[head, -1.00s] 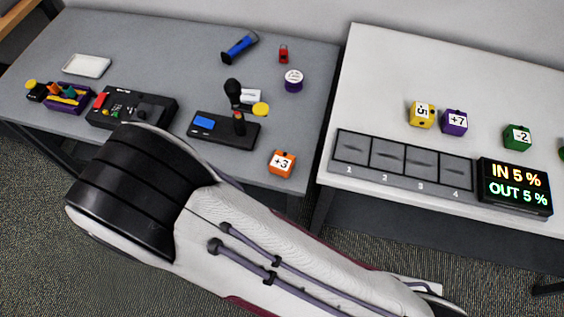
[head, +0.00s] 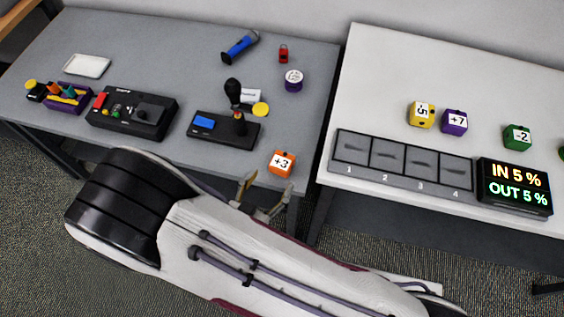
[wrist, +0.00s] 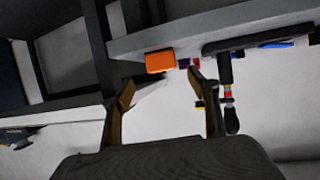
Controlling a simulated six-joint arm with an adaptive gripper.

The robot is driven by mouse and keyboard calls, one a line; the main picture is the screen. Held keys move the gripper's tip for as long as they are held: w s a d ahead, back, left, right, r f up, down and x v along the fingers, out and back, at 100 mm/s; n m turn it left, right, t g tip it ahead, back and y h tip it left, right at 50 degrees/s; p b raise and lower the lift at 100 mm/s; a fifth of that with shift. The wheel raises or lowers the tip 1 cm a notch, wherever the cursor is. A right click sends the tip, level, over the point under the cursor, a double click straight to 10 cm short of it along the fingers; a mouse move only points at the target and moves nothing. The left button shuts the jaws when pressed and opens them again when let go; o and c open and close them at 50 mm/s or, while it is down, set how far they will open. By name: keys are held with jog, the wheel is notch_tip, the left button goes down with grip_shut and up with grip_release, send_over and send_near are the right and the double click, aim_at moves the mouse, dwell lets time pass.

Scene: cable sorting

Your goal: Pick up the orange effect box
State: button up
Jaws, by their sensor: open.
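The orange effect box (head: 281,163), marked "+3", sits upright near the front right corner of the grey table. It also shows in the wrist view as a plain orange block (wrist: 160,61) at the table's edge, beyond and between the fingertips. My gripper (head: 262,196) shows its two fingers past my arm, just in front of the table edge and a little below the box in the picture. In the wrist view my gripper (wrist: 162,83) is open, with nothing between its fingers. The fingers look apart from the box.
A black device with a blue screen (head: 225,128) and a joystick stand left of the box. A purple round tin (head: 293,80) lies behind it. The white table (head: 375,75) at right holds a numbered slot tray (head: 345,177), other effect boxes and a display (head: 515,188).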

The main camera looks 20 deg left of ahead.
aim_at(278, 168)
jog(key=shift+x, duration=1.3)
jog(key=shift+w, duration=0.1)
jog(key=shift+a+x, duration=0.1)
jog(key=shift+x, duration=1.15)
jog(key=shift+a+x, duration=0.15)
jog(key=shift+x, duration=1.15)
jog(key=shift+r, duration=0.15)
jog(key=c, duration=1.3)
